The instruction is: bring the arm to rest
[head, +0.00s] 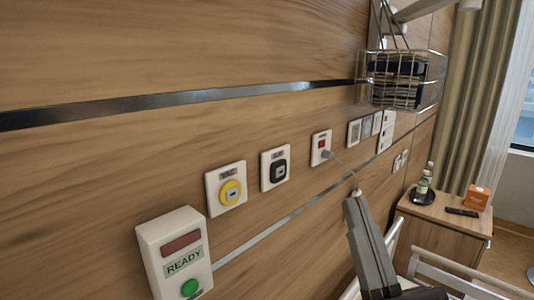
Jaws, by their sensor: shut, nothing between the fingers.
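My gripper (356,203) shows at the lower right of the head view as two long grey fingers, pointing up and lying side by side. It is shut with nothing held. It appears in front of the wood-panelled wall, below a white wall plate with a red insert (321,144). A thin pale cord (343,166) runs from that plate down to near the fingertips. I cannot tell whether it touches them. Most of my arm is out of view.
The wall carries a READY box (174,252) with a green button, a yellow-ringed plate (230,192), a black-socket plate (279,169) and a wire basket (402,80). White bed rails (468,271) stand close right of my gripper. A bedside cabinet (447,226) holds a bottle (424,180) and an orange box (477,198).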

